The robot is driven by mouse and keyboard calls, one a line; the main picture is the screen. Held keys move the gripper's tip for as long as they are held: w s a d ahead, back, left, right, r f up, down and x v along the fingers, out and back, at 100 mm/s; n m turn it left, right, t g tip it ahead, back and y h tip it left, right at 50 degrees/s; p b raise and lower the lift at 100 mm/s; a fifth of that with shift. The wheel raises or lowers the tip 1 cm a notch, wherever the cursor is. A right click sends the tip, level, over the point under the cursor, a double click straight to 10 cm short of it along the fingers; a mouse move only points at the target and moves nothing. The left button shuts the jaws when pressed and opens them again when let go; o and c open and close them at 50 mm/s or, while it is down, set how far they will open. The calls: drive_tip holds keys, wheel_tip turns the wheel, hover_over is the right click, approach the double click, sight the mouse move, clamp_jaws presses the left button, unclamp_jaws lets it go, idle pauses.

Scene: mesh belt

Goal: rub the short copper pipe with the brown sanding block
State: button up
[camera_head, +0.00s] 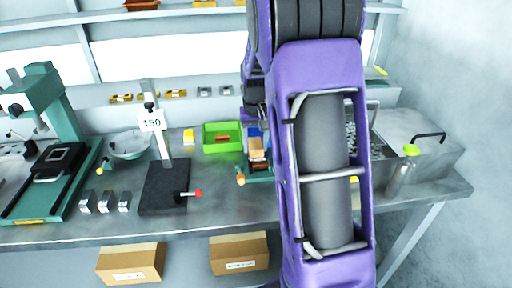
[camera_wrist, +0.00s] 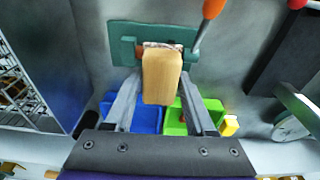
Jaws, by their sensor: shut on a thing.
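The brown sanding block (camera_wrist: 162,80) is between the fingers of my gripper (camera_wrist: 160,86) in the wrist view, and my gripper is shut on it. The block also shows in the head view (camera_head: 256,146), just left of my arm. Its far end is at a teal vise (camera_wrist: 123,44), which stands on the bench in the head view (camera_head: 262,174). A small reddish-brown end beside the block, at the vise jaws, looks like the short copper pipe (camera_wrist: 188,51). The block hides most of it, and I cannot tell whether they touch.
A green bin (camera_head: 208,146) and a blue bin (camera_wrist: 146,120) stand by the vise. A black-based stand (camera_head: 163,190) marked 150 is to the left, with a red-knobbed lever.

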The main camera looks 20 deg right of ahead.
drive_tip(key=shift+r, duration=2.25)
drive_tip(key=shift+w+f, duration=0.1)
drive_tip(key=shift+w, duration=0.05)
